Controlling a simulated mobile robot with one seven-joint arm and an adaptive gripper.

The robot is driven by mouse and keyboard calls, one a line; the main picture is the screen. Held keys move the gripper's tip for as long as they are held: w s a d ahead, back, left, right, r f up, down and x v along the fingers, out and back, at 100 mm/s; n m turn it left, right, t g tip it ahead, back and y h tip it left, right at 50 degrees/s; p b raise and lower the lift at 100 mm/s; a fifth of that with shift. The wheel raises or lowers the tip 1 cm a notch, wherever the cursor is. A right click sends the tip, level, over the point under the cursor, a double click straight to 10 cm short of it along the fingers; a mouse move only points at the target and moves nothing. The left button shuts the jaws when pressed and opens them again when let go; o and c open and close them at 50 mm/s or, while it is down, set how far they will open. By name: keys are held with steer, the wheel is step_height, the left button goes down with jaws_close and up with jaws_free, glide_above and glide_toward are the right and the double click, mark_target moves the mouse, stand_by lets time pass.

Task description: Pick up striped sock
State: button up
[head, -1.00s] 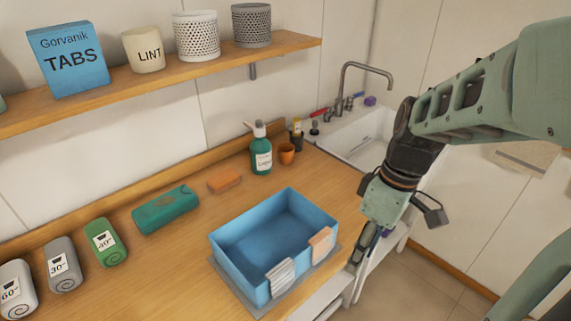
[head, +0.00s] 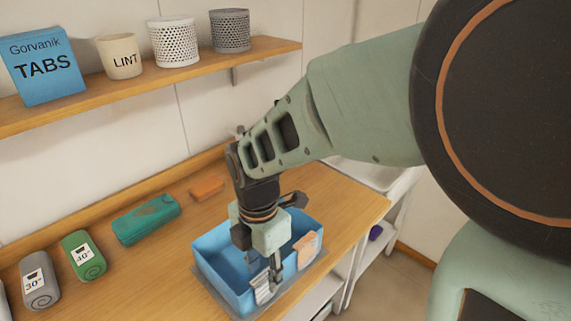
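A white-and-grey striped cloth (head: 262,291), which looks like the striped sock, hangs over the front wall of the blue bin (head: 212,278). A peach cloth (head: 307,250) hangs over the same wall further right. My gripper (head: 275,274) points down over the bin's front part, right beside the striped cloth and left of the peach one. Its fingers partly cover the striped cloth's right side. I cannot tell whether the fingers touch the cloth or how far apart they are. The arm hides part of the bin's inside.
The bin stands on a grey mat (head: 222,301) near the wooden counter's front edge. A teal bundle (head: 146,219), an orange block (head: 207,187) and rolled towels (head: 83,255) lie to the left. A shelf (head: 130,89) with containers runs above. The sink (head: 372,174) is at right.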

mark_target(265, 287)
steer(key=shift+w+f+p, duration=0.15)
steer(key=shift+f, duration=1.25)
steer(key=shift+w+f+p, duration=0.15)
steer(key=shift+f, duration=1.2)
steer(key=shift+c, duration=0.5)
jaws_close()
